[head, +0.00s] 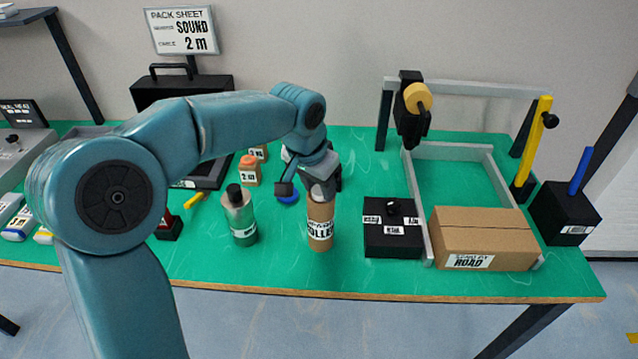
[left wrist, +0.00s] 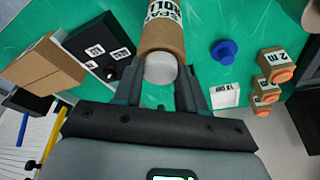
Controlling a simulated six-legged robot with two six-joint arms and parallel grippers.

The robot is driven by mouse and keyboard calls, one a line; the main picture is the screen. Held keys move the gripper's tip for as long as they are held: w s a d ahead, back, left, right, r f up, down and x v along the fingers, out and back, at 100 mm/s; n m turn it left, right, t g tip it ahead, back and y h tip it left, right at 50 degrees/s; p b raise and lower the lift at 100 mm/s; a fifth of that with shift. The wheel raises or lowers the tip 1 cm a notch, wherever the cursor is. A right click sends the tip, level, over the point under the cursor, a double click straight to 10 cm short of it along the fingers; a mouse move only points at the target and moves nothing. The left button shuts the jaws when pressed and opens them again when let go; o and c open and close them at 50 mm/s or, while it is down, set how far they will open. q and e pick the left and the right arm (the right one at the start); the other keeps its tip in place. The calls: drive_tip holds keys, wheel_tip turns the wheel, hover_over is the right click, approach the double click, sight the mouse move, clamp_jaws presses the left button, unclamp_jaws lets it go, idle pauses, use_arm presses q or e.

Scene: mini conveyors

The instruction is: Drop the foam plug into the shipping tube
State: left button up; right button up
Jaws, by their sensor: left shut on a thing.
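The shipping tube (head: 320,226) is a brown cardboard cylinder with a black-and-white label, standing upright near the front middle of the green table. In the left wrist view the tube (left wrist: 164,32) runs away behind the foam plug. The foam plug (left wrist: 160,69) is a pale grey-white cylinder between the fingers of my left gripper (left wrist: 160,76). In the head view, my left gripper (head: 318,184) is right over the tube's top, shut on the plug (head: 323,193). The plug lines up with the tube's mouth; I cannot tell whether it is partly inside. My right gripper is not visible.
A green-and-grey bottle (head: 239,216) stands left of the tube, and a black labelled box (head: 392,240) stands right of it. A blue round item (head: 287,194) lies behind. A brown carton (head: 484,240) sits farther right by a grey-railed frame (head: 414,190).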

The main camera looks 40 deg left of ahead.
use_arm(q)
drive_tip(key=shift+s+f, duration=0.1)
drive_tip(key=shift+f, duration=0.15)
drive_tip(key=o, duration=1.1)
drive_tip(key=shift+f, duration=0.1)
drive_tip(key=p+v, duration=0.2)
drive_tip(key=v, duration=1.4)
drive_tip(key=shift+w, duration=0.25)
